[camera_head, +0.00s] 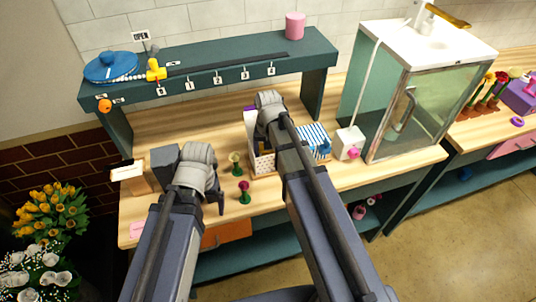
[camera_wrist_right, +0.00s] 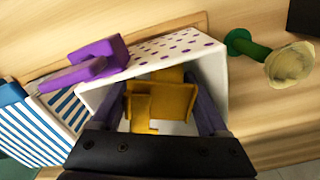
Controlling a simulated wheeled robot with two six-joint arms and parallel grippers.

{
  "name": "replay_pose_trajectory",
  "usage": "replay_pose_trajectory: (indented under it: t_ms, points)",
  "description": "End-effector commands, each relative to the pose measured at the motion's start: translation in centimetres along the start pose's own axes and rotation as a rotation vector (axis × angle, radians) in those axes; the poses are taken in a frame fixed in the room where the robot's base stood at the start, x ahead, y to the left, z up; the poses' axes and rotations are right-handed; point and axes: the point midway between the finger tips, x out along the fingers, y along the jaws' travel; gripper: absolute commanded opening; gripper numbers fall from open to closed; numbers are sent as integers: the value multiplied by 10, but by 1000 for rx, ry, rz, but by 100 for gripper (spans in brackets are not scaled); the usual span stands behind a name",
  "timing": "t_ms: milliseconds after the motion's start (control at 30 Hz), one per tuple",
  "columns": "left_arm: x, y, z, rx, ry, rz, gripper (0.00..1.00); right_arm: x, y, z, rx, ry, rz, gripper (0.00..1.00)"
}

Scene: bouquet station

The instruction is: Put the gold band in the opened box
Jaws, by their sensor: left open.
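The opened box (camera_head: 262,163) is white with dots and stands mid-bench. In the right wrist view its dotted white wall (camera_wrist_right: 178,50) and a purple handle-like piece (camera_wrist_right: 97,58) show. My right gripper (camera_wrist_right: 165,100) reaches down into the box's opening. The gold band (camera_wrist_right: 160,98) lies between its fingers, which appear shut on it. The band is within the box opening; whether it touches the floor cannot be seen. In the head view my right arm hides the band and the fingertips. My left gripper (camera_head: 214,202) is open and empty, left of the box above the bench.
Two loose flowers, one yellow (camera_head: 235,158) and one magenta (camera_head: 244,187), stand between my left gripper and the box. A blue-striped box (camera_head: 317,138) is right of the white box. A raised green shelf (camera_head: 215,72) is behind; a glass-sided cabinet (camera_head: 420,105) stands right.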

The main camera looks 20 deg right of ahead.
Motion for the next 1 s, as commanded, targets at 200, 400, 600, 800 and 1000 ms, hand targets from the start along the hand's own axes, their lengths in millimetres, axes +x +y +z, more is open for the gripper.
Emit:
replay_pose_trajectory:
  t_ms: [200,400,600,800,1000]
  points:
    - [0,0,0,0,0,0,100,0,0,0,0,0,0,85]
    - [-3,0,0,0,0,0,100,-3,0,0,0,0,0,85]
    - [-17,-2,1,0,0,0,100,-17,0,0,0,0,0,85]
    - [-42,-4,2,1,0,0,100,-43,0,0,0,0,0,85]
    - [-74,-7,4,2,0,0,100,-74,0,0,0,0,0,85]
